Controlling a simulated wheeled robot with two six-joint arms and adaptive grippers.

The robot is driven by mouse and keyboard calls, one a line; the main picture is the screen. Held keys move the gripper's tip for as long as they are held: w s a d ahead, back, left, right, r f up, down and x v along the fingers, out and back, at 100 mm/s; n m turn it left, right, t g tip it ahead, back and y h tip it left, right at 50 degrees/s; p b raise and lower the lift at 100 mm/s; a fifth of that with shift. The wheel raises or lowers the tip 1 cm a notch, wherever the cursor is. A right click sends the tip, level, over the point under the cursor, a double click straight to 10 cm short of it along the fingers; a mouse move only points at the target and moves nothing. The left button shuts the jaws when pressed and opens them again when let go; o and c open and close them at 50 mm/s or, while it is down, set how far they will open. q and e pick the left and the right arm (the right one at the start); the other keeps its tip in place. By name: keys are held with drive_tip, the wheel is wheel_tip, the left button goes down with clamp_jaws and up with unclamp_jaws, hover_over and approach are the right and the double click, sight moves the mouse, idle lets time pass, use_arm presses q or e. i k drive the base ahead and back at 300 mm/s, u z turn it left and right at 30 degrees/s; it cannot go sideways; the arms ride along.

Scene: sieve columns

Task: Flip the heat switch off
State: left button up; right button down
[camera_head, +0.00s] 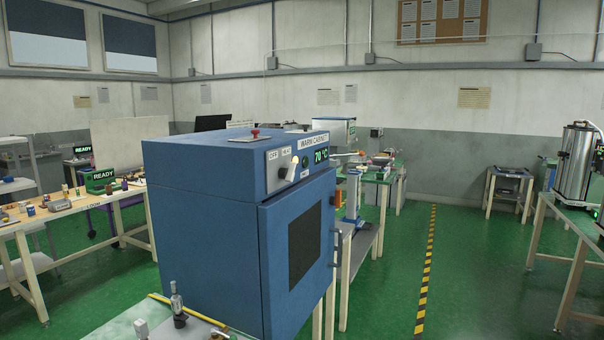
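A blue warm cabinet (205,221) stands close in front of me with its dark-windowed door (303,252) closed. On the top strip of its front is the heat switch (289,169), a pale lever beside a plate (279,154) with OFF on the left and HEAT on the right. The lever slants up toward the right, to the HEAT side. A green display (321,155) reads about 70 °C. A red knob (255,133) sits on the cabinet's top. Neither of my grippers shows in the head view.
A bench corner (112,331) with small metal fittings (177,302) lies at the cabinet's near left. A workbench (75,216) with tools stands at the left. A steel tank (575,160) stands on a table at the right. The green floor (385,280) right of the cabinet is clear.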

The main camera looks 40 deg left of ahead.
sight(288, 174)
drive_tip(key=u, duration=0.5)
drive_tip(key=i, duration=0.8)
drive_tip(key=u, duration=1.2)
drive_tip(key=i, duration=0.35)
drive_tip(key=u, duration=0.4)
